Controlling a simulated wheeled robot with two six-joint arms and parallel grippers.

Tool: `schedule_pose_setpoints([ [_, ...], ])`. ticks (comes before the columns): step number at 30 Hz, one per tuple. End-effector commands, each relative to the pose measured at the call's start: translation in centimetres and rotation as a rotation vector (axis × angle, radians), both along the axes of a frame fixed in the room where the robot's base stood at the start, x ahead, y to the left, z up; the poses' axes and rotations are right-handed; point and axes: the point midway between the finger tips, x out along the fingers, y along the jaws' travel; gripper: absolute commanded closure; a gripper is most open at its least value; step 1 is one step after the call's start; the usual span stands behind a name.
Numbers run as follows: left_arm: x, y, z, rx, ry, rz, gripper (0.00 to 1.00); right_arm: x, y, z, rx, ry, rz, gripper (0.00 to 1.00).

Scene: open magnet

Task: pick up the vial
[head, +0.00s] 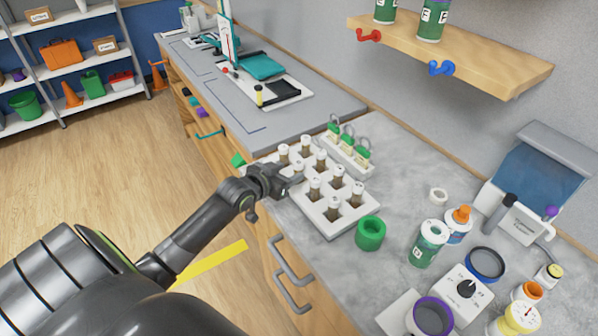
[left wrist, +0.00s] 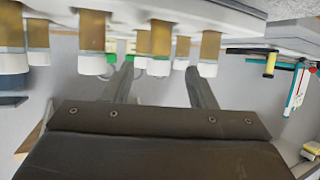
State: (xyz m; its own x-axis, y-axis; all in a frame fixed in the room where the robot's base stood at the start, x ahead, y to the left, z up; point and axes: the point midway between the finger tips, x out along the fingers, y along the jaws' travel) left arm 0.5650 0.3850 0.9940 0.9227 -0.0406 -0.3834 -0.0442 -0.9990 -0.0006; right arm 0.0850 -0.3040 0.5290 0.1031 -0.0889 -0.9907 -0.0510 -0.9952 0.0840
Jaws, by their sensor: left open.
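Several white-capped vials (head: 315,188) with brown contents stand upright in a white rack (head: 309,221) on the counter. My left gripper (head: 292,181) is at the rack's left edge, close to the vials, with its arm coming from the lower left. In the left wrist view, which looks upside down, my left gripper (left wrist: 161,84) has its fingers apart and nothing held. A vial (left wrist: 158,45) shows between the fingers, apparently beyond them; I cannot tell how far. Other vials (left wrist: 93,42) show to either side. My right gripper is not in view.
A small rack of green-labelled items (head: 347,150) stands behind the vial rack. A green cup (head: 370,234) is near its right corner. A shelf (head: 480,62) overhangs the back.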

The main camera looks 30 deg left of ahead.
Motion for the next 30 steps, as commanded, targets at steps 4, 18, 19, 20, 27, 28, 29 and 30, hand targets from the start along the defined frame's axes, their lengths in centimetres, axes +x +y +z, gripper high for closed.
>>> schedule_pose_setpoints([
  [4, 1.7, -0.1, -0.6, -0.003, -0.001, 0.001, 0.49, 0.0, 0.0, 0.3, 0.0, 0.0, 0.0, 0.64],
  [18, 4.6, -0.3, -1.9, -0.004, 0.0, 0.002, 0.49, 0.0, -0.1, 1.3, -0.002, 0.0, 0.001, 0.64],
  [19, 4.9, -0.3, -2.1, -0.004, 0.0, 0.002, 0.49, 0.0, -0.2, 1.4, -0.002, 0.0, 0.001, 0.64],
  [20, 5.2, -0.4, -2.2, -0.003, 0.0, 0.001, 0.49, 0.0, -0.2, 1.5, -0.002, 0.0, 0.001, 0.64],
  [27, 6.9, -0.4, -3.2, -0.002, 0.001, 0.001, 0.49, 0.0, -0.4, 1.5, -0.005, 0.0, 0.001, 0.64],
  [28, 7.0, -0.4, -3.2, -0.002, 0.0, 0.001, 0.49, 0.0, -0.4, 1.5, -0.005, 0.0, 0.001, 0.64],
  [29, 7.1, -0.4, -3.2, -0.002, 0.0, 0.001, 0.49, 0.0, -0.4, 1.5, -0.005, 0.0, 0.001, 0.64],
  [30, 7.1, -0.4, -3.2, -0.001, -0.001, 0.0, 0.49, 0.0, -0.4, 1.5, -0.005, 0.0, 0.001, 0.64],
])
